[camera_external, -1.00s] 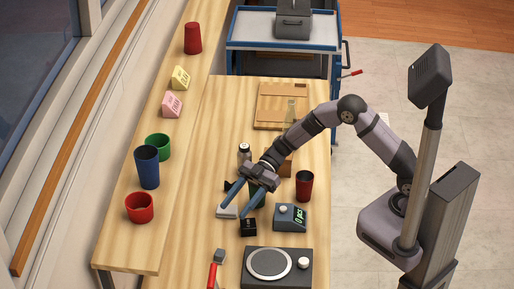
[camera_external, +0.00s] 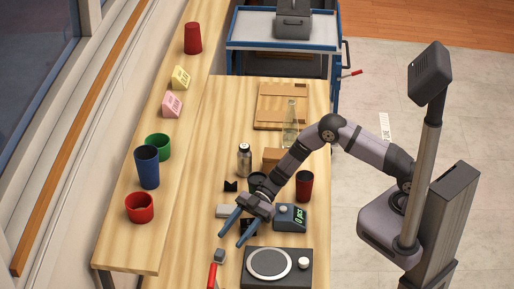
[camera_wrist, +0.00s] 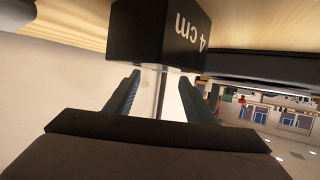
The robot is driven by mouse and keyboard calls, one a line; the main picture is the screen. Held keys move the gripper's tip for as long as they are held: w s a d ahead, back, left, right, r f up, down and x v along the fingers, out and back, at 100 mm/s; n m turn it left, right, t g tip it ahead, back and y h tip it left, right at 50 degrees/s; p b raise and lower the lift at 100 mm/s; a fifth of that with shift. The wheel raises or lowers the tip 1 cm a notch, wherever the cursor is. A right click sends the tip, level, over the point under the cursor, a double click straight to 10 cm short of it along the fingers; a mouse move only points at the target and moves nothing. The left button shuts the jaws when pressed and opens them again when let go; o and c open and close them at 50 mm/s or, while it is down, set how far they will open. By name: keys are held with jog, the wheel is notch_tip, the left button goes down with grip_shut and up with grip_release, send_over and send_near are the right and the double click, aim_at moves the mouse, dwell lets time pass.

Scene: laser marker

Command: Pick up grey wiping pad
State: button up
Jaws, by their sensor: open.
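A light grey flat block (camera_external: 223,211), which looks like the grey wiping pad, lies on the wooden table left of my gripper. A smaller grey block (camera_external: 219,255) lies nearer the front; I cannot tell for certain which is the pad. My gripper (camera_external: 231,238) is open with blue fingers, tilted down and left, with its tips between these two blocks. In the wrist view, nothing is seen held between the fingers (camera_wrist: 160,80). A black block marked "4 cm" (camera_wrist: 155,32) is close beyond them. Neither grey block is clearly seen there.
A grey device with a display (camera_external: 290,217) and a dark red cup (camera_external: 304,186) stand right of my gripper. A black plate device (camera_external: 293,277) and a red-handled tool (camera_external: 212,275) are in front. A metal shaker (camera_external: 244,161) and glass bottle (camera_external: 290,125) stand behind.

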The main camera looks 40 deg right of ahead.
aim_at(219, 253)
jog(key=shift+s+a+p, duration=0.15)
jog(key=shift+a+p, duration=0.2)
jog(key=shift+a, duration=0.2)
jog(key=shift+p+x, duration=0.6)
jog(key=shift+x, duration=1.45)
jog(key=shift+c, duration=0.7)
grip_shut()
